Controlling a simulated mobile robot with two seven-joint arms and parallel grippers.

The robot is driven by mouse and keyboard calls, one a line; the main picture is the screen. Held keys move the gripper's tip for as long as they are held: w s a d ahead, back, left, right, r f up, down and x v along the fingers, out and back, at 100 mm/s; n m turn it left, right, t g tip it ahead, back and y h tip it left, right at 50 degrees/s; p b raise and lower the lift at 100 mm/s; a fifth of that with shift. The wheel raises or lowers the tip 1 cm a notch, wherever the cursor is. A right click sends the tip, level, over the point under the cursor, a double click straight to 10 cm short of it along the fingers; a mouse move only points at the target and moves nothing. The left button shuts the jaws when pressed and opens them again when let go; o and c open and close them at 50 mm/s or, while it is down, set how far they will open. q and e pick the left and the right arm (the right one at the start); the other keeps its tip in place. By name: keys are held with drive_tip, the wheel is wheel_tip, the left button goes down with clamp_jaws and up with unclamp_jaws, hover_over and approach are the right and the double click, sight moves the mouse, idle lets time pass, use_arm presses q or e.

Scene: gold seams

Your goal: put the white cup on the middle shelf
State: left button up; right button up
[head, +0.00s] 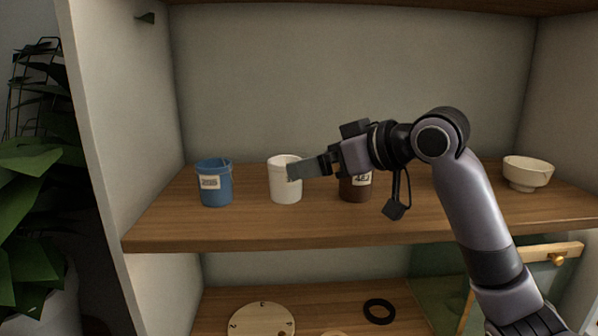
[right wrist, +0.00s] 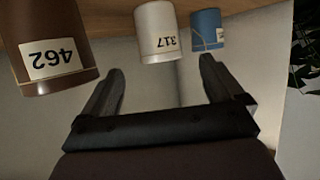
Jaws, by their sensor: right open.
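The white cup (head: 281,186) stands upright on the wooden shelf (head: 250,229) at mid-height in the head view, between a blue cup and a brown one. In the right wrist view, which looks upside down, the white cup (right wrist: 158,32) carries the number 317. My right gripper (head: 296,172) is open and empty; a finger overlaps the cup's right rim in the head view. In the wrist view the cup lies just beyond the open fingertips (right wrist: 161,72), roughly centred between them. I cannot tell whether a finger touches it. My left gripper is not in view.
The blue cup (head: 215,185) stands left of the white cup. The brown cup (right wrist: 50,45), labelled 462, is close on the right, partly behind my gripper in the head view. A cream bowl (head: 527,172) sits far right. A lower shelf holds a round wooden disc (head: 262,321) and black ring (head: 379,311).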

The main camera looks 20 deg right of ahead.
drive_tip(key=shift+v, duration=1.75)
